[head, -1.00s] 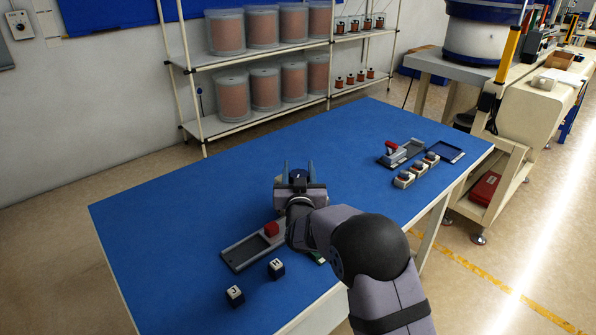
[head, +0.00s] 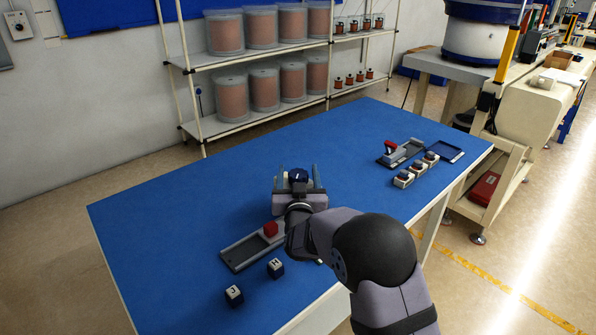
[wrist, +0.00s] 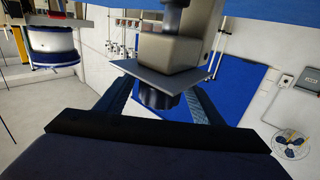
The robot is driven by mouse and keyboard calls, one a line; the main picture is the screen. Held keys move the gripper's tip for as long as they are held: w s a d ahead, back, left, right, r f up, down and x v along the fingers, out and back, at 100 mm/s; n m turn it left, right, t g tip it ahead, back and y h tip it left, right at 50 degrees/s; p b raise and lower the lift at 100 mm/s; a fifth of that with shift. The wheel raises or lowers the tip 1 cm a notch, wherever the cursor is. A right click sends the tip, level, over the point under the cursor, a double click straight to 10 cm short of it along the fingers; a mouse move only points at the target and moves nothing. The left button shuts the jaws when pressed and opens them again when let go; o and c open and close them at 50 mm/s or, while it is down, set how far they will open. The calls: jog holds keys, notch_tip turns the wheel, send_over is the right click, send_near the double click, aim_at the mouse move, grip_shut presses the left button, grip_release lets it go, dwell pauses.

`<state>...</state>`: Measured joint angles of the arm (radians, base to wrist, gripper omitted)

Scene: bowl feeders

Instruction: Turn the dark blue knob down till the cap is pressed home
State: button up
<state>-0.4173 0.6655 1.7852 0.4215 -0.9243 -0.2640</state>
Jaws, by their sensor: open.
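The dark blue knob (head: 298,175) sits on top of a beige device on the blue table, in the middle of the head view. In the wrist view the knob (wrist: 157,96) lies against a grey plate (wrist: 165,75) joined to the device's beige body (wrist: 172,50). My gripper (head: 298,177) is open, with one finger on each side of the knob. The wrist view shows my gripper (wrist: 155,103) with gaps between its fingers and the knob. I cannot make out the cap; my gripper and arm hide much of the device.
Several small units and a dark blue tray (head: 446,152) are at the right. The table's left and back are clear.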

aim_at(299, 181)
jog(key=shift+s+d+b, duration=0.15)
jog(key=shift+s+b, duration=0.05)
jog(key=shift+s, duration=1.05)
jog(key=shift+s+d+b, duration=0.1)
jog(key=shift+s+b, duration=0.1)
jog(key=shift+s, duration=1.05)
